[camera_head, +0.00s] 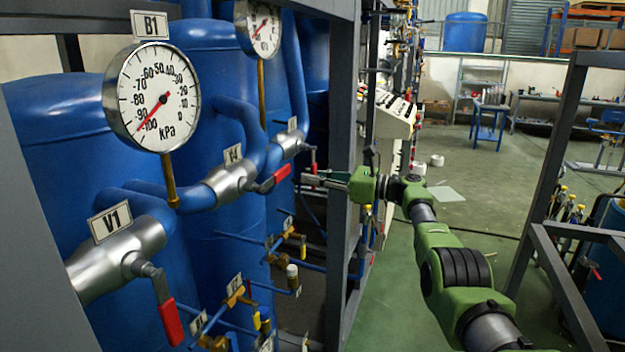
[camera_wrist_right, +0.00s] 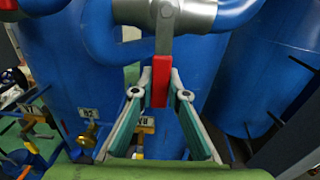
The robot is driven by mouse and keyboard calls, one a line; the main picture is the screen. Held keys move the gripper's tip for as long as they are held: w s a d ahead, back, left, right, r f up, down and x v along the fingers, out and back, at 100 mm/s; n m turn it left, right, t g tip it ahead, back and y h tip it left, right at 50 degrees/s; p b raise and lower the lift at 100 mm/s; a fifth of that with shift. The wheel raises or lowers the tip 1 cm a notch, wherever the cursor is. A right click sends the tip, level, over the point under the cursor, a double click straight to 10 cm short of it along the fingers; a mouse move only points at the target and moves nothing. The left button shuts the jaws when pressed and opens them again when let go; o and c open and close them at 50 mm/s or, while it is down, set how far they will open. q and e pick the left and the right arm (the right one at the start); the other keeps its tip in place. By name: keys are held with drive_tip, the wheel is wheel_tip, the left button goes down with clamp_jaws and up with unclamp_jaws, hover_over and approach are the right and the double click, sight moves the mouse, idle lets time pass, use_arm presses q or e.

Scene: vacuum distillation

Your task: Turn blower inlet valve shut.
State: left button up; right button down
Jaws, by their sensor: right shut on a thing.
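My right gripper (camera_head: 308,181) comes in from the right in the head view and is shut on a red valve handle (camera_head: 313,160). In the right wrist view my right gripper (camera_wrist_right: 160,85) has its fingertips on both sides of that red handle (camera_wrist_right: 160,68), which hangs down on a grey lever from a silver valve body (camera_wrist_right: 190,14). The silver valve (camera_head: 287,146) sits on a blue pipe; its label is too small to read. Nothing visible names the blower inlet valve. My left gripper is out of view.
A nearer valve (camera_head: 225,183) has a slanted red handle (camera_head: 275,179). Valve V1 (camera_head: 120,258) has its red handle (camera_head: 171,322) hanging down. Gauge B1 (camera_head: 152,97) stands above blue pipes. A grey frame post (camera_head: 346,130) stands beside my right gripper.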

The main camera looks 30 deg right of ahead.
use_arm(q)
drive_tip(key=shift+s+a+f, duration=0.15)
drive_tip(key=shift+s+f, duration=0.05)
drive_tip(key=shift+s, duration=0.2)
use_arm(e)
drive_tip(key=shift+s+a+f+m, duration=0.15)
drive_tip(key=shift+a+f+m, duration=0.05)
drive_tip(key=shift+m, duration=0.1)
drive_tip(key=c, duration=2)
unclamp_jaws()
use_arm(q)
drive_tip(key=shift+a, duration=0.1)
use_arm(e)
drive_tip(key=shift+o, duration=0.2)
drive_tip(key=shift+r, duration=0.1)
drive_tip(key=v, duration=1.2)
drive_tip(key=shift+s, duration=0.1)
